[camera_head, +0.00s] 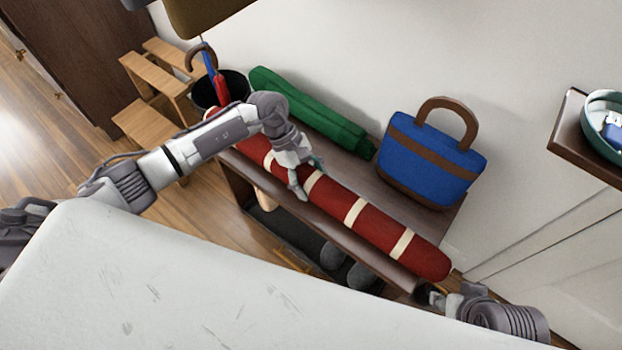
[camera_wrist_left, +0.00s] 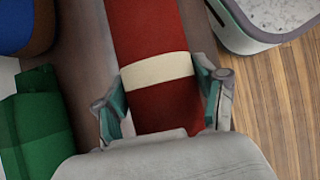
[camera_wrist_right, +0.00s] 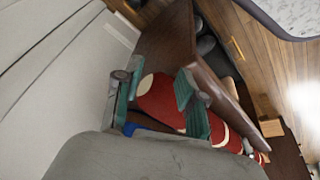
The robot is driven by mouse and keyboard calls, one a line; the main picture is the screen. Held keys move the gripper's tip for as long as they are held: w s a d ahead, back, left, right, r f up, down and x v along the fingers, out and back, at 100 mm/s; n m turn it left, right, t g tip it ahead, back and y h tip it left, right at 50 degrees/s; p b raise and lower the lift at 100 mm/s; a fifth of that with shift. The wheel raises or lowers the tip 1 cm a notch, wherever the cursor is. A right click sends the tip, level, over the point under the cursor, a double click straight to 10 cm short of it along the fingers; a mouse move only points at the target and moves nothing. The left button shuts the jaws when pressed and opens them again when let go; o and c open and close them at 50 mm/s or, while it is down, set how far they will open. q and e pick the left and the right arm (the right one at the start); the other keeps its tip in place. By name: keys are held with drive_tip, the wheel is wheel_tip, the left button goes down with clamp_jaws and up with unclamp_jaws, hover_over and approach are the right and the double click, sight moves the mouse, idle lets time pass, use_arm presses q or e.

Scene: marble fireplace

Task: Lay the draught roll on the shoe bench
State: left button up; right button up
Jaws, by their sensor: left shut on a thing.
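The draught roll (camera_head: 380,224) is a long red cylinder with cream bands. It runs lengthwise along the front side of the brown shoe bench (camera_head: 378,180); I cannot tell whether it rests fully on the top. My left gripper (camera_head: 308,176) is shut on the roll near its middle. In the left wrist view the fingers (camera_wrist_left: 165,102) straddle the red roll (camera_wrist_left: 150,35) beside a cream band. My right gripper (camera_head: 440,297) is just below the roll's right end; in the right wrist view its fingers (camera_wrist_right: 155,98) are spread, with the roll (camera_wrist_right: 160,97) beyond them.
A black umbrella bin (camera_head: 235,82) and wooden steps (camera_head: 150,125) are at the left. Grey shoes (camera_head: 335,258) sit below. A wall shelf (camera_head: 568,135) holds a bowl at the right.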

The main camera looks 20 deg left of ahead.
use_arm(q)
drive_tip(key=o, duration=1.7)
